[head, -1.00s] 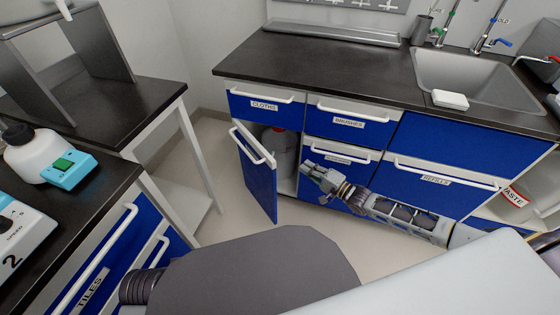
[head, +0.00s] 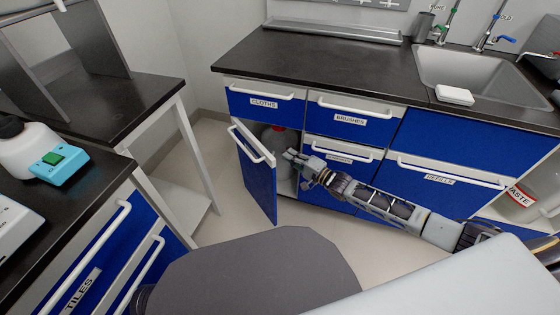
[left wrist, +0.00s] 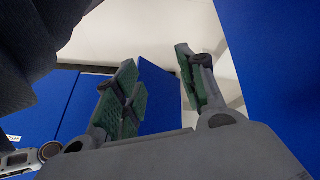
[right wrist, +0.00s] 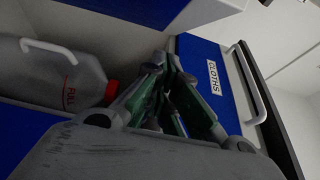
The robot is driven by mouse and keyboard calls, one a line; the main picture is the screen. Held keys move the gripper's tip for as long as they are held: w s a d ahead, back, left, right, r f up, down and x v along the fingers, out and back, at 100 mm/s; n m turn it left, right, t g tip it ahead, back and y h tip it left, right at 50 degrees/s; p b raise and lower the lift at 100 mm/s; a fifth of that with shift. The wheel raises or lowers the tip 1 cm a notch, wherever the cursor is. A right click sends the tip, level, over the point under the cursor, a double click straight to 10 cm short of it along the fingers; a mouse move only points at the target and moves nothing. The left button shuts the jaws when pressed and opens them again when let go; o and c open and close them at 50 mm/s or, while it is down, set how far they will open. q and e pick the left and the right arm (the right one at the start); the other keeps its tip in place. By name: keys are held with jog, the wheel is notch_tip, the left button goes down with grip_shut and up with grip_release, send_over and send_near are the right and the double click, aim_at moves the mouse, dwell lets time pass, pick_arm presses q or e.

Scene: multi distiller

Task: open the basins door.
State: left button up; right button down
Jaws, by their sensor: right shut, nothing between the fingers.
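The blue cabinet door (head: 258,180) under the CLOTHS drawer (head: 262,103) stands partly open, swung out to the left, with a white bar handle on its face. A jug with a red cap (head: 274,143) stands inside the opening; it also shows in the right wrist view (right wrist: 48,80). My right gripper (head: 292,156) is shut and empty at the right side of the opening, apart from the door's free edge. In the right wrist view its fingers (right wrist: 166,72) are together just below the CLOTHS drawer. My left gripper (left wrist: 158,78) is open and empty; the head view does not show it.
The BRUSHES drawer (head: 350,118) and REFILLS front (head: 440,180) are shut. A sink (head: 470,75) is set in the dark counter (head: 300,62) above. A side table (head: 130,105) stands left, with clear floor between it and the door.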

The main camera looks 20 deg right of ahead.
pick_arm(q)
jog(key=f, duration=0.2)
jog(key=f+b, duration=0.1)
jog(key=shift+d+t, duration=0.3)
pick_arm(e)
jog(key=a, duration=0.4)
jog(key=shift+s+a, duration=0.15)
jog(key=shift+a, duration=0.1)
pick_arm(q)
jog(key=shift+w+r, duration=0.15)
jog(key=shift+r, duration=0.1)
pick_arm(e)
jog(key=shift+s+a, duration=0.1)
jog(key=shift+a, duration=0.05)
